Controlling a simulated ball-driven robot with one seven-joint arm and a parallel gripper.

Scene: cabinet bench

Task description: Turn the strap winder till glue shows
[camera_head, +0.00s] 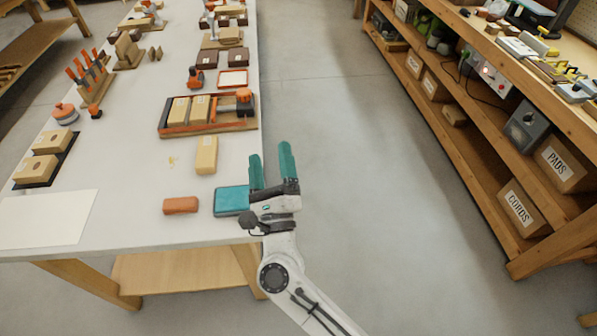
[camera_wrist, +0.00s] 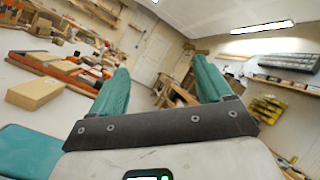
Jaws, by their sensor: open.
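A wooden tray assembly (camera_head: 208,127) lies on the white bench, with pale blocks (camera_head: 188,109) set inside orange strap-like edging. An orange-topped dark part (camera_head: 244,96) at its right end looks like the strap winder. No glue can be made out at this size. My gripper (camera_head: 270,158) has two teal fingers, held apart with nothing between them. It is off the bench's right edge, nearer than the assembly and clear of it. The wrist view shows the same open fingers (camera_wrist: 161,72), with the orange-edged assembly (camera_wrist: 68,72) to their left.
A loose pale block (camera_head: 206,155), an orange block (camera_head: 180,205) and a teal pad (camera_head: 231,201) lie on the near bench. A white sheet (camera_head: 48,219) lies at left. More tools stand farther along. Open floor (camera_head: 350,190) separates the bench from a wooden shelf (camera_head: 470,140) at right.

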